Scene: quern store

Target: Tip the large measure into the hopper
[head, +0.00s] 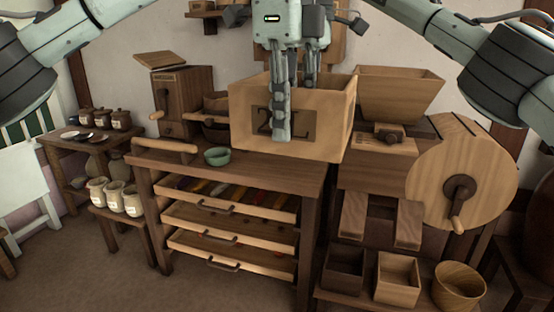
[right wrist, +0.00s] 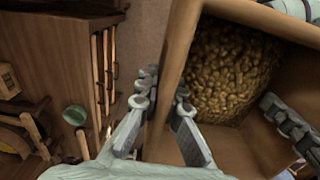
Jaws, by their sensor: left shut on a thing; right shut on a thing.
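The large measure is a pale wooden box marked 2L (head: 244,112), upright or nearly so, held above the cabinet top in the head view. The right wrist view shows lumpy brown grain (right wrist: 228,75) inside it. My left gripper (head: 290,105) is shut on its near wall, one finger outside over the label. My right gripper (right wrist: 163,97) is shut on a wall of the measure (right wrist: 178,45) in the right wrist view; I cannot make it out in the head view. The flared wooden hopper (head: 402,95) stands just right of and behind the measure, partly covered by it.
Below the measure is a cabinet (head: 255,172) with drawers pulled out and a green bowl (head: 217,156) on top. A large wooden wheel with a crank (head: 440,165) stands right of the hopper. A small mill (head: 175,90) is at the left, and a shelf with bins (head: 397,278) lies below.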

